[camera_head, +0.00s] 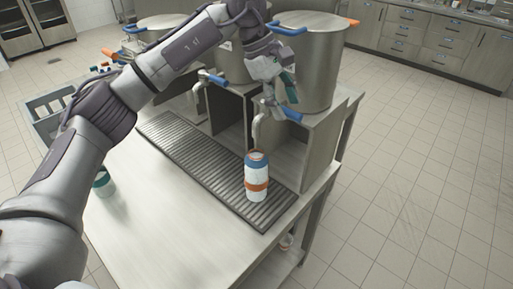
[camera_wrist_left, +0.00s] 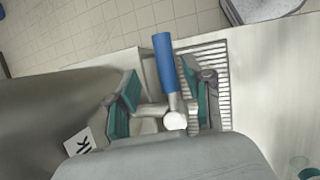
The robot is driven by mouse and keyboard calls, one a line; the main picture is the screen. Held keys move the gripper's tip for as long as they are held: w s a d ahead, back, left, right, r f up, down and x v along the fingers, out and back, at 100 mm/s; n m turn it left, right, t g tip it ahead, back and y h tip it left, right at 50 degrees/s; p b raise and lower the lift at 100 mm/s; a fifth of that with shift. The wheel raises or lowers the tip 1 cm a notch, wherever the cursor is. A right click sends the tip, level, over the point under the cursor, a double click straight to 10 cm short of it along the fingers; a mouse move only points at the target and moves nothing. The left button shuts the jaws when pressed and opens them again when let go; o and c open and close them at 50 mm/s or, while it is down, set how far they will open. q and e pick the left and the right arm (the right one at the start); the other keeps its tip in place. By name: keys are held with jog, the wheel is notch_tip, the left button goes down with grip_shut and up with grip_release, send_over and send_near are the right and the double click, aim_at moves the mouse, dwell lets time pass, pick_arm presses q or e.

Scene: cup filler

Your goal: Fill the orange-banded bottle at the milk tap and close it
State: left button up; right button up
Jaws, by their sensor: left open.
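The orange-banded bottle (camera_head: 257,190), white with blue near its top, stands upright on the drip tray (camera_head: 170,136) below the spout of the right-hand tap (camera_head: 257,128). I cannot tell whether its mouth holds any liquid. My left gripper (camera_head: 280,92) is open at that tap, above and behind the bottle. In the left wrist view, the tap's blue lever (camera_wrist_left: 164,62) lies between the teal finger pads of the gripper (camera_wrist_left: 163,105), with gaps at the sides. A tank label ending in "lk" (camera_wrist_left: 78,142) shows there. No cap is clearly visible. My right gripper is out of view.
Large steel pots (camera_head: 318,60) stand on raised stands behind the tray. Another blue-handled tap (camera_head: 212,79) is to the left. A teal cup (camera_head: 103,183) is at the table's left, partly behind my arm. A grey crate (camera_head: 52,108) is beyond. The front tabletop (camera_head: 165,225) is clear.

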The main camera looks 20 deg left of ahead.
pick_arm(q)
jog(key=shift+s+a+r, duration=0.15)
jog(key=shift+r, duration=0.2)
jog(key=v, duration=1.1)
jog(key=shift+r, duration=0.1)
